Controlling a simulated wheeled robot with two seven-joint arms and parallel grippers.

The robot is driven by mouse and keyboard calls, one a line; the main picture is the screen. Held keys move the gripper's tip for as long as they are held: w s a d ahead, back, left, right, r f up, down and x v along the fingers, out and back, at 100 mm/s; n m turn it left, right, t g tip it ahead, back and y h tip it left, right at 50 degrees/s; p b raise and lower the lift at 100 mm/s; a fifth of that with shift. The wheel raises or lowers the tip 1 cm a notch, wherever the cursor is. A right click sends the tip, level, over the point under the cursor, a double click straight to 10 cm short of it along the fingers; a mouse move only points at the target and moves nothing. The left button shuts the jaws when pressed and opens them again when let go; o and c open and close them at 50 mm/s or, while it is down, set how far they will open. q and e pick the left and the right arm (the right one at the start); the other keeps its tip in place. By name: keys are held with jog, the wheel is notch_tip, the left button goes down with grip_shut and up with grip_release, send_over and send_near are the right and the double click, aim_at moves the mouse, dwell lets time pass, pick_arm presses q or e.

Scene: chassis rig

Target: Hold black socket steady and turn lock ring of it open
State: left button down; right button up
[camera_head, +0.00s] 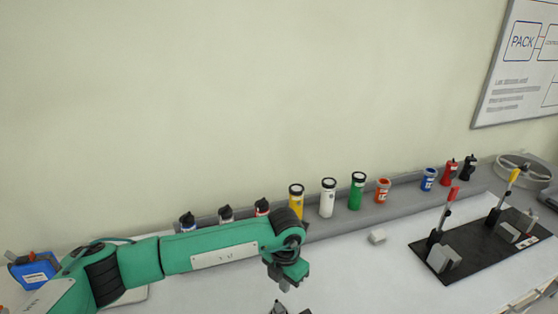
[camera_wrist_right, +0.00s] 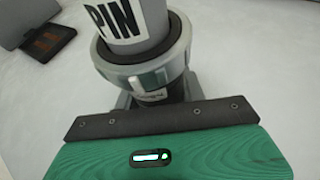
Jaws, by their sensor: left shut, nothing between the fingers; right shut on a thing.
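In the right wrist view a grey cylinder marked PIN (camera_wrist_right: 128,22) stands in a grey lock ring (camera_wrist_right: 141,76), with the black socket (camera_wrist_right: 153,96) showing just below the ring. My right gripper (camera_wrist_right: 157,98) is shut around the black part under the ring; its fingertips are mostly hidden by the ring. In the head view my left gripper (camera_head: 287,284) is shut and empty, pointing down over the table. A small dark piece (camera_head: 280,308) shows below it at the bottom edge, cut off, and I cannot tell what it is.
A row of coloured cylinders, such as a green one (camera_head: 357,190) and a white one (camera_head: 327,197), stands along the back ledge. A black board (camera_head: 470,265) with upright clamps lies at right. A blue box (camera_head: 35,270) is at far left.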

jog(key=o, duration=1.2)
jog(key=shift+o, duration=0.2)
